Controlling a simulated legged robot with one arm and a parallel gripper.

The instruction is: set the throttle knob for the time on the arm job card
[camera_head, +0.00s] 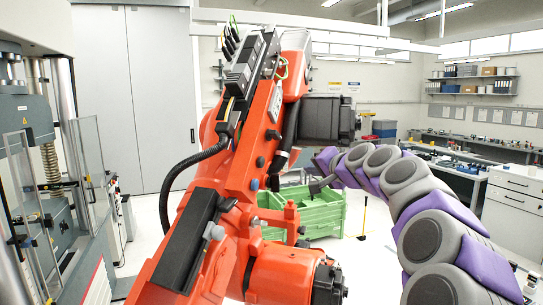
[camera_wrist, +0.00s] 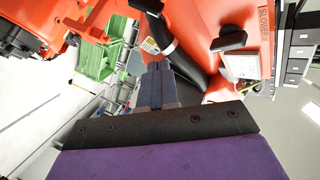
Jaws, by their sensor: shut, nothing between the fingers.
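In the wrist view, a dark knob (camera_wrist: 229,39) with a bar-shaped grip sits on an orange surface, beside the printed word "SLOWER". A white card or plate (camera_wrist: 243,66) is just below it; I cannot read any writing on it. My gripper (camera_wrist: 158,66) is shut and empty, its grey fingers pointing up the picture. The fingertips are left of the knob and below it in the picture, apart from it. In the head view my gripper (camera_head: 318,186) is small and dark, beside the large orange robot arm (camera_head: 238,150). The knob cannot be made out there.
A black cylindrical part (camera_wrist: 156,32) with a small label lies just beyond my fingertips. A green crate (camera_head: 325,214) stands behind the orange arm. A testing machine (camera_head: 45,165) is at the left. Benches and a white cabinet (camera_head: 510,205) are at the right.

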